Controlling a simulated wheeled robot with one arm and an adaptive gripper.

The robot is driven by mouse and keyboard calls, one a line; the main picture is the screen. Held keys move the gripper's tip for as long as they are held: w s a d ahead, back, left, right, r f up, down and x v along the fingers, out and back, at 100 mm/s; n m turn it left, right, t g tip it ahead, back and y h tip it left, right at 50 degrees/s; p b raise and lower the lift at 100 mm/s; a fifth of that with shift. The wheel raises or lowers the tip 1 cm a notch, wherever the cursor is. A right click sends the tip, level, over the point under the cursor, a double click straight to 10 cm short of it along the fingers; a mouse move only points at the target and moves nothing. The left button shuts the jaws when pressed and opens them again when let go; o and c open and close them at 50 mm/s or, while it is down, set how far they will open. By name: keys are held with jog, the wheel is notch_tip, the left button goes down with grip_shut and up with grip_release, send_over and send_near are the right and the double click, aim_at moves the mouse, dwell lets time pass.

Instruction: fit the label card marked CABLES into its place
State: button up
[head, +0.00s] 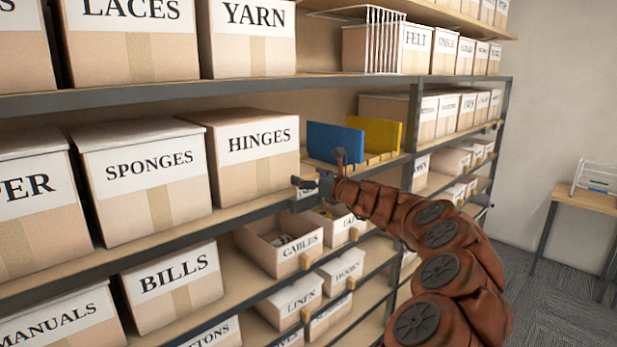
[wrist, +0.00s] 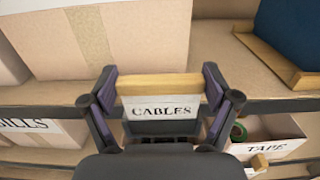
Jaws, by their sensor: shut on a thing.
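My gripper (wrist: 160,88) is shut on the label card, a white card (wrist: 160,108) marked CABLES with a wooden strip along its top. The strip lies between the two fingers. The card hangs upright, lettering toward the wrist camera, in front of the dark shelf edge; I cannot tell whether it touches that edge. In the head view my gripper (head: 318,185) is at the middle shelf's front edge, right of the HINGES box. An open bin (head: 262,250) on the shelf below also bears the word CABLES on its front. I cannot make out a slot for the card.
The HINGES box (head: 252,165) stands left of my gripper. A blue panel (head: 333,143) and a yellow panel (head: 378,134) stand on a wooden base to the right. The TAPE bin (wrist: 275,135) is below right. Several other labelled boxes fill the shelves. The floor at right is clear.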

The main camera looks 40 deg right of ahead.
aim_at(309, 197)
jog(key=shift+f+b, duration=0.55)
jog(key=shift+f, duration=1.25)
dwell(1.5)
jog(key=o, duration=0.6)
jog(key=shift+s+d, duration=0.3)
jog(key=shift+s, duration=1.7)
jog(key=shift+s+d, duration=0.25)
jog(key=shift+s, duration=1.75)
jog(key=shift+s+d, duration=0.3)
jog(key=shift+s, duration=1.7)
